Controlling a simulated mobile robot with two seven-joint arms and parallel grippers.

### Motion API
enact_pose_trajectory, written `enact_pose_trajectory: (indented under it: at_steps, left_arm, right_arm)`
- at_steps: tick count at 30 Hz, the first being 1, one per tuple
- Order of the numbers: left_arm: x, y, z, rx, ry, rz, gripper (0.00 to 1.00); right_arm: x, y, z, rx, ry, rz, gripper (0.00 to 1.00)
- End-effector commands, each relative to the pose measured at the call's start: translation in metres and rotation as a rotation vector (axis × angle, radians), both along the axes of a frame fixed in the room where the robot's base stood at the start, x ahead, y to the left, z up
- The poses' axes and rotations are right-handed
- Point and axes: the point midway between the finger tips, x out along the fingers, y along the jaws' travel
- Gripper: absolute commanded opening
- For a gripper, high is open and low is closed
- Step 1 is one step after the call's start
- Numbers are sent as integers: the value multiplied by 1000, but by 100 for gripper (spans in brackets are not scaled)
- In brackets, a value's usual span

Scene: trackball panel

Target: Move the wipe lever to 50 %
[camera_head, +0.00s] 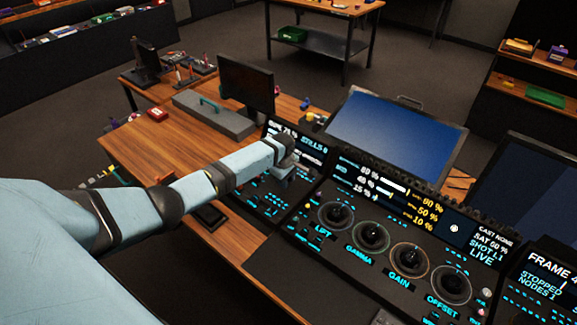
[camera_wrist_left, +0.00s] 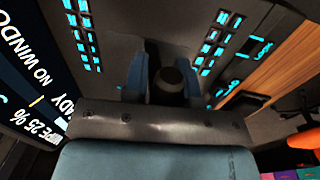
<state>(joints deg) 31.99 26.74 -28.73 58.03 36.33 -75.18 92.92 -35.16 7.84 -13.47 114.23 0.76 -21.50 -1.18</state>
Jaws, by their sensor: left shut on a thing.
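My left gripper (camera_head: 284,168) reaches down onto the left section of the dark control panel (camera_head: 262,200). In the left wrist view its two blue fingers (camera_wrist_left: 164,78) are shut on the dark round knob of the wipe lever (camera_wrist_left: 171,82). The lever is hidden behind the gripper in the head view. A screen beside it (camera_wrist_left: 40,105) reads "WIPE 25 %" in the left wrist view. My right gripper is in neither view.
Lit cyan buttons (camera_wrist_left: 212,50) flank the lever. The trackball section with several dark balls (camera_head: 373,236) lies to the right. A blue monitor (camera_head: 390,135) stands behind it. A wooden desk (camera_head: 150,135) with a grey box (camera_head: 213,115) is at the left.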

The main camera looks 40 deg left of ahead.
Motion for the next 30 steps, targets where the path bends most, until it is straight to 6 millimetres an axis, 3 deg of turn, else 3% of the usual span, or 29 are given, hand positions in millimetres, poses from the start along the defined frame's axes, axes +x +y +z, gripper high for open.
enact_pose_trajectory:
  at_steps: [3, 10, 23, 24, 26, 30]
  left_arm:
    - [2, -3, -5, 7, 123, 2, 0]
    - [10, -2, -7, 20, 269, 1, 0]
    - [10, -2, -6, 22, 309, 0, 0]
    - [10, -2, -6, 22, 310, 0, 34]
    - [11, -2, -5, 22, 308, 0, 47]
    - [13, -2, -3, 22, 301, 0, 47]
  right_arm:
    - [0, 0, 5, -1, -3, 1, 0]
    - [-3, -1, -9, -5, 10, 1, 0]
    - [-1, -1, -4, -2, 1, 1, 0]
    - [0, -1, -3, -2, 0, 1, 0]
    - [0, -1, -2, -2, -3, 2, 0]
    - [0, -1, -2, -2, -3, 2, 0]
